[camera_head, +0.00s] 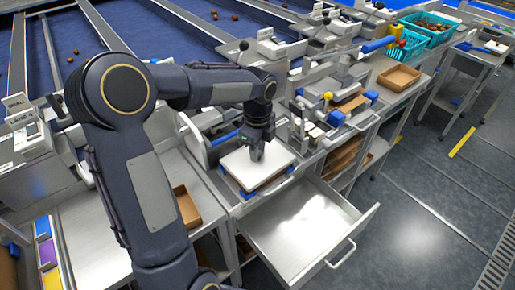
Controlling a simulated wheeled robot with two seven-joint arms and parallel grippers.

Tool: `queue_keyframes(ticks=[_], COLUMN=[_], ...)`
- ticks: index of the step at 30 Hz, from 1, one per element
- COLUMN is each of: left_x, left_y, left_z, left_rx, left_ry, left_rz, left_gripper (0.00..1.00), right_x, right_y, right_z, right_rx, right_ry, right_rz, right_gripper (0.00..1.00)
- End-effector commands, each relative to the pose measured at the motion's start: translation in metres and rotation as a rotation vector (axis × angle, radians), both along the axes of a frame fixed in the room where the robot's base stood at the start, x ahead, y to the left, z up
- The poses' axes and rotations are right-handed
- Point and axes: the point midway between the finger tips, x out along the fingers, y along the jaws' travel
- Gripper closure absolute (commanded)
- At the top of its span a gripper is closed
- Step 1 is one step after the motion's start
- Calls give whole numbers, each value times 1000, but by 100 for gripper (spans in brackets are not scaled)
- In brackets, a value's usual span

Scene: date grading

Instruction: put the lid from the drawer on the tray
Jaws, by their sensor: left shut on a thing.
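The lid is a flat white square plate (236,160). My left gripper (257,154) is shut on it from above, near its middle. The lid lies level over the tray (268,188), whose brown edge and some blue show just below the lid's near side. I cannot tell whether the lid rests on the tray or hangs slightly above it. The drawer (300,232) is pulled out below the bench, and its metal floor is bare. The right gripper is not in view.
Brown cardboard trays stand at left (186,207) and at upper right (399,77). Levers and a yellow knob (328,96) stand right of the tray. Teal baskets (428,30) are at the far right.

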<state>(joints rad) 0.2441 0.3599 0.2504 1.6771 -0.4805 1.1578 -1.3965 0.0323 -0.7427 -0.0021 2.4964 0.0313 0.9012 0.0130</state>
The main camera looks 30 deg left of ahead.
Motion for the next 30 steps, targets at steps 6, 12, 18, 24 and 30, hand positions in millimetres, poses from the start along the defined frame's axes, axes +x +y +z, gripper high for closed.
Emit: queue_keyframes(ticks=[6,12,18,24,30], left_x=[0,0,0,0,0], left_y=[0,0,0,0,0], left_z=[-3,-4,-4,-4,-4], left_rx=[0,0,0,0,0], left_ry=[0,1,0,0,0], left_rz=[0,0,0,0,0], left_gripper=[98,70,51,44,33], right_x=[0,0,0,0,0], right_y=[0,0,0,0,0], right_z=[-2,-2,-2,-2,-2], right_rx=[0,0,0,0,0], right_ry=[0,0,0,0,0], right_rz=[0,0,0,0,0], right_gripper=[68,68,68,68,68])
